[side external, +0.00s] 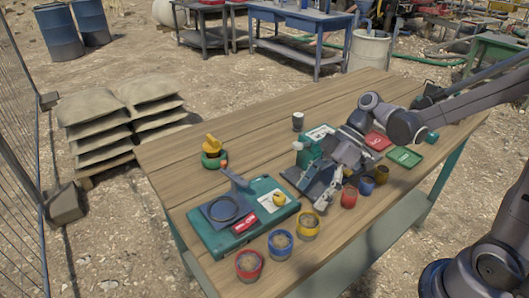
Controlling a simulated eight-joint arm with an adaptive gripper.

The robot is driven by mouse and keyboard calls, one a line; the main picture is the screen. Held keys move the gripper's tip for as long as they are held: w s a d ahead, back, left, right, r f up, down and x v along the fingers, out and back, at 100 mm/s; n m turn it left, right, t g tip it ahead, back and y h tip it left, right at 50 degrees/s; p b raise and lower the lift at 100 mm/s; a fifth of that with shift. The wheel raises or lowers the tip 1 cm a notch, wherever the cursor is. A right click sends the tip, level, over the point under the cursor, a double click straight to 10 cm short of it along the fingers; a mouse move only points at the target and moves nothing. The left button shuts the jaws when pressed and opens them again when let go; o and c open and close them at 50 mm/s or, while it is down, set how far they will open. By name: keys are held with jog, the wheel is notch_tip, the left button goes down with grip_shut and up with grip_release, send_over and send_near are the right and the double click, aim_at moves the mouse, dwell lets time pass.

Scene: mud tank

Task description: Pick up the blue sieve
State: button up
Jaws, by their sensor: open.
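The blue sieve (224,209) looks like a dark blue round rim with a flat handle rising toward the back. It rests on a green case (213,243) at the front left of the table. My gripper (326,194) is over the middle of the table, to the right of the sieve and clearly apart from it. Its jaws are open, and no held thing shows between them. Dark parts around the gripper overlap, so its exact height above the table is hard to tell.
A red block (243,222) and a yellow ball (279,199) sit on the case near the sieve. Red (249,265), blue (280,244) and yellow (307,226) cups stand in front. The table's back left is clear.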

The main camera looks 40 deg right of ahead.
aim_at(281, 241)
notch_tip(281, 241, down, 2)
jog(key=n+g+y, duration=0.1)
jog(key=n+y, duration=0.1)
jog(key=n, duration=0.1)
jog(key=n+g+y, duration=0.1)
jog(key=n, duration=0.3)
jog(key=shift+w+a+g+y, duration=0.1)
jog(key=shift+w+g+y, duration=0.05)
jog(key=shift+g+y, duration=0.2)
jog(key=shift+n, duration=0.3)
jog(key=shift+r+x, duration=0.1)
jog(key=shift+x, duration=2.6)
jog(key=shift+r+x, duration=0.15)
jog(key=shift+x, duration=2.55)
jog(key=shift+a, duration=0.1)
jog(key=c, duration=1.3)
